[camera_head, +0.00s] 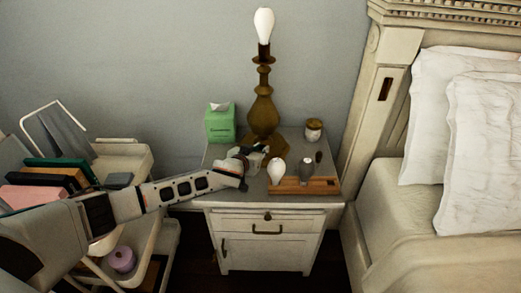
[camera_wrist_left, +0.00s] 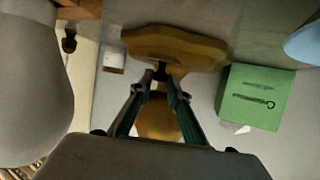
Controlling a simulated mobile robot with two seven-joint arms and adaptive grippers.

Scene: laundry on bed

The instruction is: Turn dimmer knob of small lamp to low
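The small lamp (camera_head: 263,110) stands on the nightstand, with a brown-gold turned body and a bare white bulb on top. My left gripper (camera_head: 262,150) reaches in from the left, low in front of the lamp's foot. In the left wrist view the fingertips (camera_wrist_left: 161,76) come close together at the edge of the lamp base (camera_wrist_left: 175,45). A small dark part shows at the tips. I cannot tell whether it is the dimmer knob or whether the fingers grip it. The knob is not clearly visible in the head view. My right gripper is out of view.
A green tissue box (camera_head: 220,124) stands left of the lamp, a small jar (camera_head: 313,130) right. A wooden tray (camera_head: 325,187) with several small items lies at the nightstand's (camera_head: 265,215) front right. A cart (camera_head: 130,160) is left, a bed (camera_head: 440,190) right.

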